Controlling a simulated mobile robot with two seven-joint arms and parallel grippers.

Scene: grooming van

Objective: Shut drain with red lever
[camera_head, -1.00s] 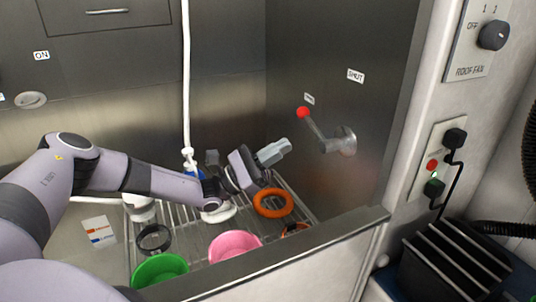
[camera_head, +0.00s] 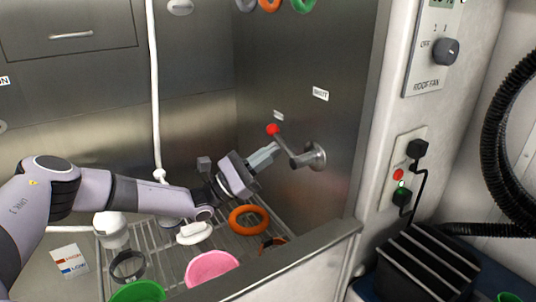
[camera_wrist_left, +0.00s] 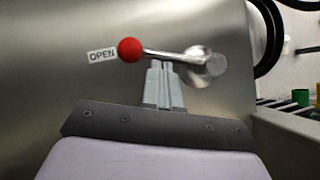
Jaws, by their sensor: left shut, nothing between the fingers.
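The drain lever is a grey metal arm (camera_head: 288,146) with a red ball knob (camera_head: 272,129) at its end and a round pivot (camera_head: 316,156) on the steel side wall. The knob lies close to a small label (camera_head: 278,115), which reads OPEN (camera_wrist_left: 101,55) in the left wrist view. A SHUT label (camera_head: 320,94) is higher and to the right. My left gripper (camera_head: 274,148) is shut and empty, its tips at or just below the lever arm. In the left wrist view the fingertips (camera_wrist_left: 163,64) meet the arm's lower edge; contact is unclear. My right gripper is out of view.
Below is a tub rack (camera_head: 160,240) with an orange ring (camera_head: 249,220), a pink bowl (camera_head: 211,266) and a green bowl (camera_head: 137,292). A tub wall rim (camera_head: 290,258) runs along the front. A panel with plugs (camera_head: 406,175) stands at right.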

